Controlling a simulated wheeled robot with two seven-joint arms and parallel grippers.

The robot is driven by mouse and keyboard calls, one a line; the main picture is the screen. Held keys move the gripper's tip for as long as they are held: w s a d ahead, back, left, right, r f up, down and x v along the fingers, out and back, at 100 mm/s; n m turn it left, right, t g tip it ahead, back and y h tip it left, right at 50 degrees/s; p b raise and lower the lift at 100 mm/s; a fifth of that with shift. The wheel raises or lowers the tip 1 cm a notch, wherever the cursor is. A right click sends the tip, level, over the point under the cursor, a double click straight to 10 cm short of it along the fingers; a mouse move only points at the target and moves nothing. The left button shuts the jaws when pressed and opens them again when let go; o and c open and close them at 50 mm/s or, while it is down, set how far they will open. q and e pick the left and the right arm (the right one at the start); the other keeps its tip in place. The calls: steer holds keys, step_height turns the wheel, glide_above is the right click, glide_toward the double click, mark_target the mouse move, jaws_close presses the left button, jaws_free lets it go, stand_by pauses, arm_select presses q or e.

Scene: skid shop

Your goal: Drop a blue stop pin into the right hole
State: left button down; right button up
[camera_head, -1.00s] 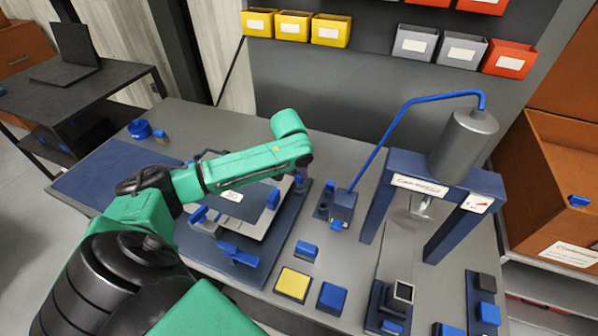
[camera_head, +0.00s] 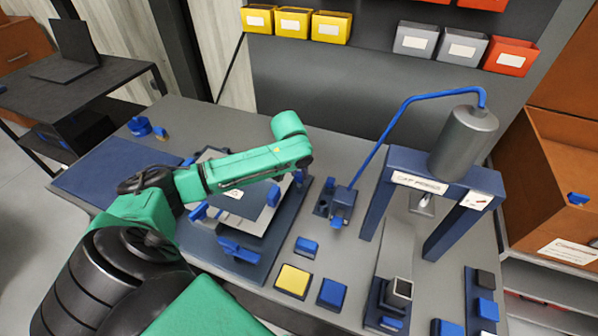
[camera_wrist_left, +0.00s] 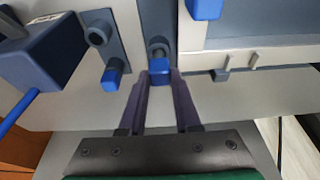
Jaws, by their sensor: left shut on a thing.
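My left gripper (camera_wrist_left: 160,88) is shut on a blue stop pin (camera_wrist_left: 160,65) in the left wrist view. The held pin is right beside a dark round socket (camera_wrist_left: 158,44) on the edge of the blue fixture base. I cannot tell how far the pin is in the socket. In the head view the left gripper is mostly hidden under my green forearm, at the fixture's right side. Another blue pin (camera_wrist_left: 112,78) stands in a small block with an open round hole (camera_wrist_left: 97,36); this block (camera_head: 323,206) shows right of the fixture. My right gripper is not in view.
A blue-grey tool block (camera_head: 343,201) stands close to the pin block. The fixture plate (camera_head: 262,222) lies under my forearm. Yellow (camera_head: 292,281) and blue (camera_head: 331,293) buttons sit in front. A blue press frame (camera_head: 400,185) stands at the right.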

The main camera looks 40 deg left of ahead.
arm_select(q)
steer(key=shift+f, duration=0.5)
steer(key=shift+f+p, duration=0.2)
steer(key=shift+p, duration=0.3)
stand_by(0.3)
steer(key=shift+c, duration=0.7)
jaws_free()
step_height(320, 180, up, 7)
steer(key=p, duration=0.8)
steer(key=shift+r+p, duration=0.1)
steer(key=shift+p, duration=0.3)
stand_by(0.4)
